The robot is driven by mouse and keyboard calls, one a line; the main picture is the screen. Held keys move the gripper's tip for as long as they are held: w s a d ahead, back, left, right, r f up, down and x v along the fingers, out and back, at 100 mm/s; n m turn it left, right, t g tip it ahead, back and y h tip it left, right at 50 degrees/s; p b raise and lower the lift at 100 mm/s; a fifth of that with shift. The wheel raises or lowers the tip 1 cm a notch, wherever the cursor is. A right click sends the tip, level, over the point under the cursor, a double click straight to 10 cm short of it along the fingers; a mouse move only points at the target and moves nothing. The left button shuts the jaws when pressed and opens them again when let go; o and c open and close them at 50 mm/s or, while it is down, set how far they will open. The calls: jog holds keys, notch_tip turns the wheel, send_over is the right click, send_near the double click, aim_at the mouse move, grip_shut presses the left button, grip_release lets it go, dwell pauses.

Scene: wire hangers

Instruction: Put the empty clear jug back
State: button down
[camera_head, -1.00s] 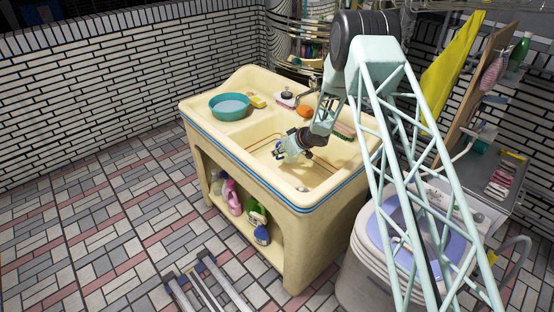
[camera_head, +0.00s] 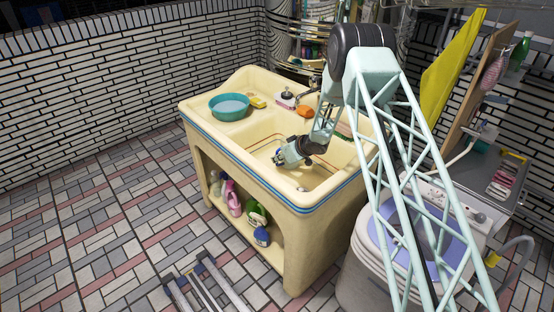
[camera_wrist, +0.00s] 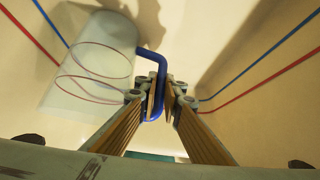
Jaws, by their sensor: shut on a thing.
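The clear jug (camera_wrist: 88,75), with thin red rings and a blue handle (camera_wrist: 152,53), is at the left of the wrist view. It looks see-through and empty, and it lies sideways in that picture. My gripper (camera_wrist: 161,98) is shut on the blue handle, with one finger on each side of it. In the head view my gripper (camera_head: 280,158) is inside the right basin of the cream sink unit (camera_head: 262,178). The jug is too small and covered to make out clearly there. Whether it touches the basin floor I cannot tell.
A yellow sponge (camera_head: 258,102), a soap dispenser (camera_head: 286,98) and an orange item (camera_head: 305,112) sit along the back ledge. Bottles (camera_head: 234,198) fill the shelf below. A washing machine (camera_head: 365,255) stands at right.

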jog(key=shift+f, duration=0.15)
jog(key=c, duration=2.8)
grip_release()
jog(key=shift+p+v, duration=1.2)
jog(key=shift+v, duration=4.95)
jog(key=shift+w, duration=0.1)
